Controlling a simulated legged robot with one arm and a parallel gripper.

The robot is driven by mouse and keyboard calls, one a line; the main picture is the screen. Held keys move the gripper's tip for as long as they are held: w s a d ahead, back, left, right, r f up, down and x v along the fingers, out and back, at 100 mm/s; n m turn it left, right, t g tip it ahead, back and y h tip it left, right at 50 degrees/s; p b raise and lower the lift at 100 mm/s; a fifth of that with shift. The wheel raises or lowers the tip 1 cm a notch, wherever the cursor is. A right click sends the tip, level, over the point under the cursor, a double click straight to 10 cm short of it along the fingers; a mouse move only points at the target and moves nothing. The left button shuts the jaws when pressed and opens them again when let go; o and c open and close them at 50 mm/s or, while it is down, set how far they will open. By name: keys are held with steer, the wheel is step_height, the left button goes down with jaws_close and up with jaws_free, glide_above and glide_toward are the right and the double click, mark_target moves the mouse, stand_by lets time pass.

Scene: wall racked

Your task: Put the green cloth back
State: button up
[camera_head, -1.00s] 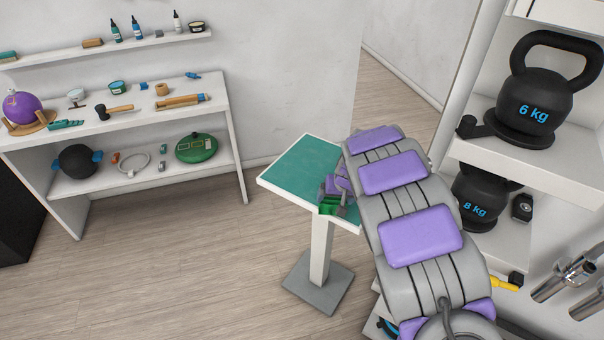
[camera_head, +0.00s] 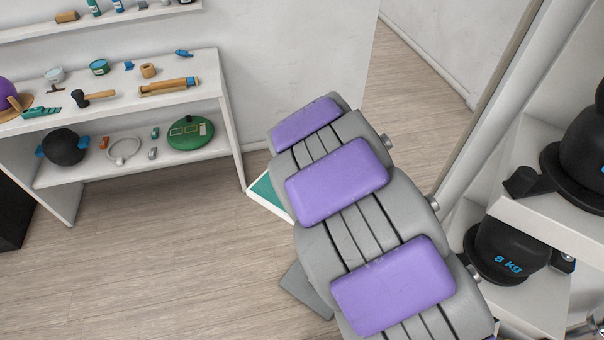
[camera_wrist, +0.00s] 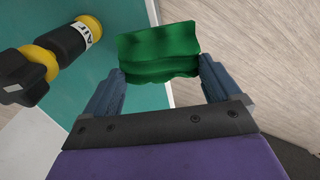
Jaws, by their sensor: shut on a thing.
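My gripper (camera_wrist: 158,78) shows in the wrist view, its two fingers shut on the green cloth (camera_wrist: 158,50). The cloth is bunched and folded between the fingertips. It is over or near the edge of a teal-topped stand (camera_wrist: 105,85), with the wood floor beyond it; I cannot tell if they touch. In the head view only a corner of the stand (camera_head: 268,198) shows. My arm hides the rest, along with the gripper and the cloth.
A black and yellow fitting marked "AIR" (camera_wrist: 75,42) is at the left of the wrist view. A white shelf unit (camera_head: 235,135) with tools stands at the left. A rack with an 8 kg kettlebell (camera_head: 500,250) is at the right.

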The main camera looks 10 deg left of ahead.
steer(key=shift+s+r, duration=0.1)
stand_by(0.3)
steer(key=shift+w+a, duration=0.1)
steer(key=shift+w, duration=0.3)
steer(key=w+a, duration=0.2)
steer(key=w, duration=0.2)
steer(key=w+a+f+b, duration=0.1)
steer(key=w+a, duration=0.1)
steer(key=w, duration=0.3)
steer(key=w+a+b, duration=0.1)
steer(key=w+a, duration=0.2)
steer(key=w, duration=0.1)
steer(key=shift+w+f, duration=0.25)
steer(key=shift+f, duration=1.65)
steer(key=o, duration=0.6)
steer(key=shift+o, duration=0.2)
steer(key=shift+f+b, duration=0.15)
steer(key=shift+b, duration=0.25)
step_height(320, 180, up, 17)
steer(key=p, duration=0.3)
steer(key=shift+a+r+p, duration=0.2)
steer(key=shift+p, duration=0.15)
